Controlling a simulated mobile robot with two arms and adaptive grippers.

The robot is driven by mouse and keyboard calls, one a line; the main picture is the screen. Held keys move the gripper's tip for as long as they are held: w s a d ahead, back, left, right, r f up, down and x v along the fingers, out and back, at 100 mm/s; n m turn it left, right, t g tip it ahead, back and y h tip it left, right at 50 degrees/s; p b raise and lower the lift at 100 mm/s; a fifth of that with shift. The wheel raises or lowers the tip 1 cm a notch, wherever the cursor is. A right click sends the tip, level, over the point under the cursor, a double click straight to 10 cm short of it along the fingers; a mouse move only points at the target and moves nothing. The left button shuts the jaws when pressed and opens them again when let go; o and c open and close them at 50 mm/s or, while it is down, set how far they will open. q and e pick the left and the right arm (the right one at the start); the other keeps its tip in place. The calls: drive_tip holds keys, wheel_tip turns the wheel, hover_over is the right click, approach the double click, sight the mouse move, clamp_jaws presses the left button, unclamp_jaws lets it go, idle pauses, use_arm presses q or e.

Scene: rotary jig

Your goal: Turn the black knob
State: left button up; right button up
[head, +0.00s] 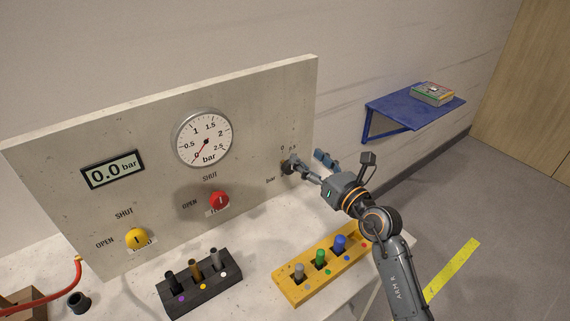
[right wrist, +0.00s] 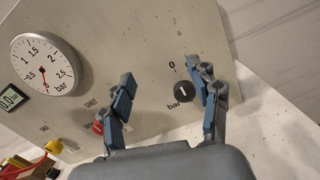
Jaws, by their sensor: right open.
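The black knob (right wrist: 182,92) sits on the upright panel (right wrist: 120,30), with a light mark on its face and "0" and "bar" printed beside it. In the head view the knob (head: 287,167) is at the panel's right side, partly hidden by my gripper. My right gripper (head: 307,162) is open in front of the panel at the knob. In the right wrist view its two blue-padded fingers (right wrist: 168,100) stand apart, with the knob seen between them, nearer the right finger. I cannot tell whether a finger touches it. My left gripper is not in view.
The panel also carries a round gauge (head: 203,138), a display reading 0.0 bar (head: 113,170), a red knob (head: 219,200) and a yellow knob (head: 137,238). A black block (head: 200,299) and a yellow block (head: 290,291) with pegs stand below. A blue shelf (head: 400,112) is at right.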

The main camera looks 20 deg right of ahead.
drive_tip(key=b, duration=0.2)
approach(291, 169)
drive_tip(key=w, duration=0.2)
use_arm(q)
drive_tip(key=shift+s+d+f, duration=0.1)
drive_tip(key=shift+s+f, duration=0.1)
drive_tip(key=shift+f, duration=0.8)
use_arm(e)
drive_tip(key=shift+n, duration=0.3)
drive_tip(key=x, duration=0.8)
drive_tip(key=shift+s+a+f, duration=0.1)
drive_tip(key=shift+a, duration=0.05)
